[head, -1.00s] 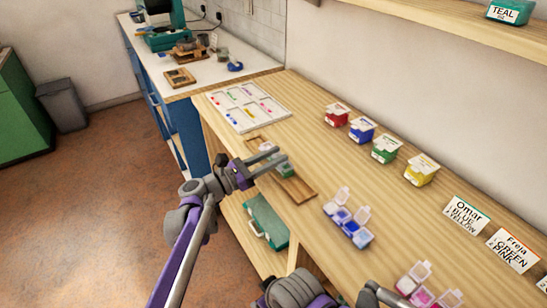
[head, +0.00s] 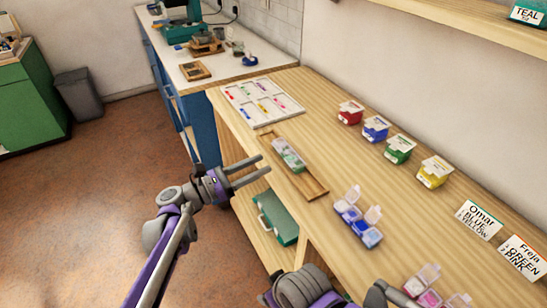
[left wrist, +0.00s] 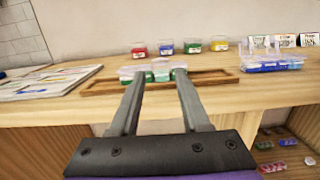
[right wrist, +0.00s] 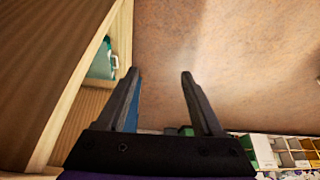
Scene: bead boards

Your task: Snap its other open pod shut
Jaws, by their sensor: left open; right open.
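A clear pod strip with green contents (head: 289,154) lies in a shallow wooden tray (head: 317,189) on the bench. In the left wrist view the strip (left wrist: 152,76) sits just beyond my fingertips; whether any of its lids stands open is too small to tell. My left gripper (head: 263,164) is open and empty, just off the bench's front edge, left of the strip and apart from it. My right gripper (right wrist: 160,74) is open and empty, pointing down past the bench toward the floor; in the head view its arm is cut by the bottom edge.
A blue pod strip (head: 350,215) with raised lids and a pink one (head: 424,294) stand nearer on the bench. Red, blue, green and yellow (head: 433,174) boxes line the back. A white sectioned tray (head: 246,114) lies beyond. Name cards (head: 480,219) stand right.

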